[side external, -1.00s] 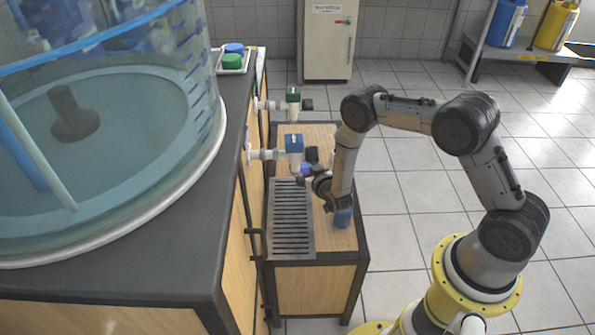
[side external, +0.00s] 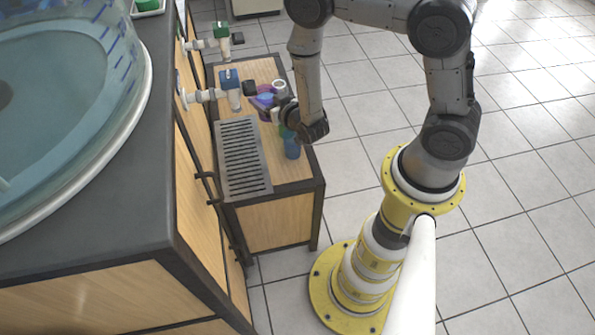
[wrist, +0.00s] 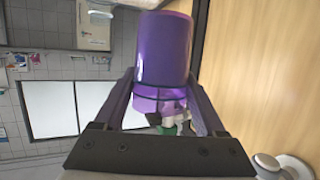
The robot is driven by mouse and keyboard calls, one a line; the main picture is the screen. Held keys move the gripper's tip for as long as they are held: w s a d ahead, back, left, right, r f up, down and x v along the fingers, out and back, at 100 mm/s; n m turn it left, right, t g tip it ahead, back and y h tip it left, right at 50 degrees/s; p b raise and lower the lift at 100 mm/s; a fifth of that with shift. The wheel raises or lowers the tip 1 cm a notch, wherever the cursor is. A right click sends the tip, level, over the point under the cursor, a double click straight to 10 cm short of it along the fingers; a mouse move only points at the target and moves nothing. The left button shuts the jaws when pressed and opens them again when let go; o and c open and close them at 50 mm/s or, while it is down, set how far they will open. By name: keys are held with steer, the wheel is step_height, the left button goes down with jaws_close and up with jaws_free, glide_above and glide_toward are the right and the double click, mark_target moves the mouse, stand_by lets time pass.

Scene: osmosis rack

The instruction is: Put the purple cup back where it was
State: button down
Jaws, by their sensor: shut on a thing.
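The purple cup (side external: 265,101) is between the fingers of my gripper (wrist: 163,80), which is shut on it. In the wrist view the cup (wrist: 163,45) is translucent and fills the space between the two purple fingers. In the side view the cup and my gripper (side external: 271,103) are by the blue-handled tap (side external: 229,79), above the wooden stand (side external: 268,205). The arm and gripper partly hide the cup there. I cannot tell whether it touches the stand top.
A blue cup (side external: 292,149) stands on the stand close to my wrist, with a green one (side external: 286,131) partly hidden behind it. A white cup (side external: 279,85) shows beyond my gripper. A slotted drain grate (side external: 241,157) covers the left of the stand. A green-handled tap (side external: 222,32) sits farther back.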

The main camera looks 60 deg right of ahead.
steer(key=s+a+m+g+h, duration=0.3)
steer(key=s+m+h, duration=0.1)
steer(key=s, duration=0.8)
steer(key=shift+s+d+f, duration=0.1)
steer(key=shift+d+f, duration=0.05)
steer(key=shift+f, duration=8.55)
steer(key=shift+f, duration=0.1)
jaws_free()
